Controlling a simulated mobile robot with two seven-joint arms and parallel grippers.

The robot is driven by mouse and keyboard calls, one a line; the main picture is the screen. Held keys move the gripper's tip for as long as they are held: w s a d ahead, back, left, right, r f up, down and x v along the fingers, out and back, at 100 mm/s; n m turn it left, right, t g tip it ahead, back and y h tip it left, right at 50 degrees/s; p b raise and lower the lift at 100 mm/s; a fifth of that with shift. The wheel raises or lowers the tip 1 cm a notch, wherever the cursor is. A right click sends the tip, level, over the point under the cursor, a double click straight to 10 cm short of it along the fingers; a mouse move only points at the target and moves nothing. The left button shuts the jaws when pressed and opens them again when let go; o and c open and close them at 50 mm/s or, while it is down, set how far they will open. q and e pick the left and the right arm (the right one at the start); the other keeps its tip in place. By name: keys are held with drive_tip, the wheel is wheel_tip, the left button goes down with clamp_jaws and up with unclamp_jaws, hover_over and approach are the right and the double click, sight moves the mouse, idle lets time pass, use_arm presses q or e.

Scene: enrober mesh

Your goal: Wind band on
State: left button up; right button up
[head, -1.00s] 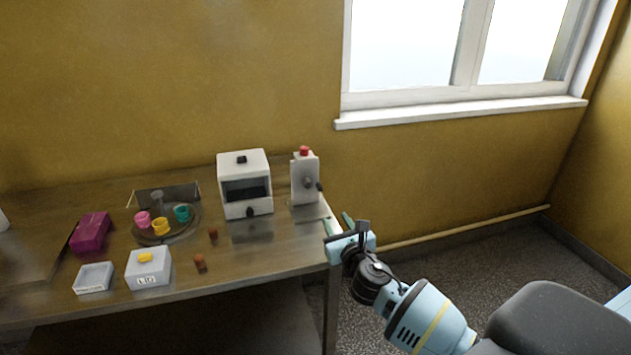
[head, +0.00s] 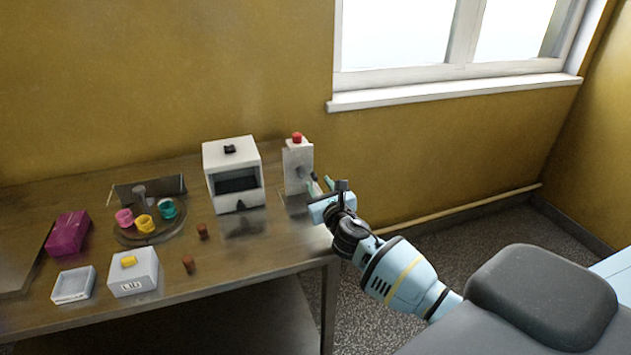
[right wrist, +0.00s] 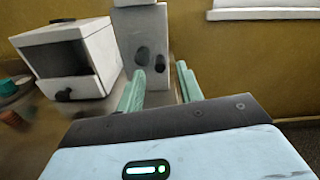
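A narrow white upright unit (head: 297,168) with a red knob (head: 297,137) on top stands at the table's right end. In the right wrist view the unit (right wrist: 141,25) shows dark round parts (right wrist: 141,56) on its front face. My right gripper (head: 320,184) is at the unit's lower right, by the table's right edge. I cannot tell if a finger touches the unit. I cannot make out a band. My left gripper is not in view.
A white box with a dark window (head: 237,183) stands left of the unit. Further left are a round tray (head: 127,238) with coloured cups, a magenta block (head: 67,232), a lidded white box (head: 133,285), an open white tray (head: 73,296) and two brown pieces (head: 202,231).

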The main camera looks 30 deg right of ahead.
sight(316, 180)
drive_tip(key=shift+x, duration=1.5)
clamp_jaws()
